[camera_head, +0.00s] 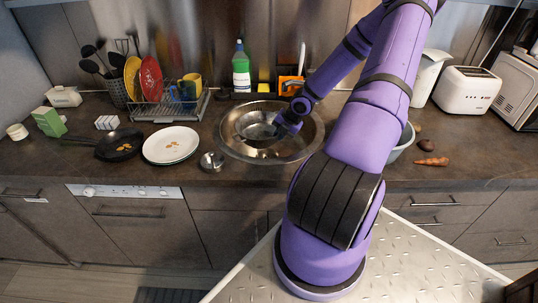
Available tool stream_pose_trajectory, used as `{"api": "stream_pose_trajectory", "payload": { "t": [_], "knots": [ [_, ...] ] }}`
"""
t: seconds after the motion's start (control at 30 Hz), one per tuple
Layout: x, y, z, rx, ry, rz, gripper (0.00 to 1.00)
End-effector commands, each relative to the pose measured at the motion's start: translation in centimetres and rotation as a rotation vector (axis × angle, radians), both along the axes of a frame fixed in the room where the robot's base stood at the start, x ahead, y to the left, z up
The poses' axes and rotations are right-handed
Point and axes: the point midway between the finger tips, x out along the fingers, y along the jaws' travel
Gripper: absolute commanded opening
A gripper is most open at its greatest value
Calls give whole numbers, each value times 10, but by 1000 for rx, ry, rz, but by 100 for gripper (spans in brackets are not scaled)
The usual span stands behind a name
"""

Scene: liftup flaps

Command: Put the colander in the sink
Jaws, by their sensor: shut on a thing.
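The colander (256,125) looks like a shiny steel bowl. It is over or inside the round steel sink (229,147) in the middle of the counter, and I cannot tell whether it touches the basin. My gripper (281,126) is at the colander's right side, shut on its rim. The fingertips are small and dark here, so the exact grip is hard to see. My purple arm comes across from the right and hides part of the sink's right side.
Left of the sink are a white plate (171,144), a dark pan (119,145), a small metal piece (211,161) and a dish rack (170,108). A green bottle (241,70) stands behind. A grey bowl (403,143), carrots (432,161) and a toaster (468,90) are right.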

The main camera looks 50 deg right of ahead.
Motion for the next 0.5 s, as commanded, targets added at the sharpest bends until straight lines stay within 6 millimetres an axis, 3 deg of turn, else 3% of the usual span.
{"api": "stream_pose_trajectory", "payload": {
  "t": [0.47, 0.5],
  "knots": [
    [1, 0, -27, -4, 1, 4, 0],
    [1, 2, -36, 2, 2, 4, 0]
  ]
}}
